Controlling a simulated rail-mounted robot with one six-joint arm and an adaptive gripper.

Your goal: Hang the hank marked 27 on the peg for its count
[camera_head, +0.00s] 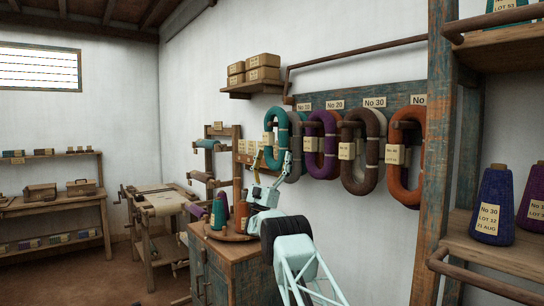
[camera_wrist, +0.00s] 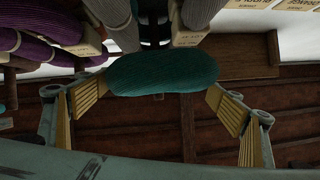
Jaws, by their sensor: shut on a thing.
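A teal hank (camera_head: 282,124) with a small pale tag hangs upright at the left end of the peg rail (camera_head: 332,98), overlapping a grey hank (camera_head: 297,172). Its tag is too small to read. My gripper (camera_head: 270,167) is shut on the lower end of the teal hank. In the wrist view the teal hank (camera_wrist: 165,73) lies between the two yellow-padded fingers. The rail has plates reading No 10, No 20, No 30 and one cut off. A purple hank (camera_head: 330,125), a brown hank (camera_head: 373,125) and an orange hank (camera_head: 416,180) hang to the right. I cannot tell whether the teal hank is on a peg.
A wooden cabinet (camera_head: 235,250) with cones on top stands below the rail's left end. Boxes sit on a wall shelf (camera_head: 252,88) above. A wooden post (camera_head: 436,150) and a shelf with cones (camera_head: 490,205) stand at the right.

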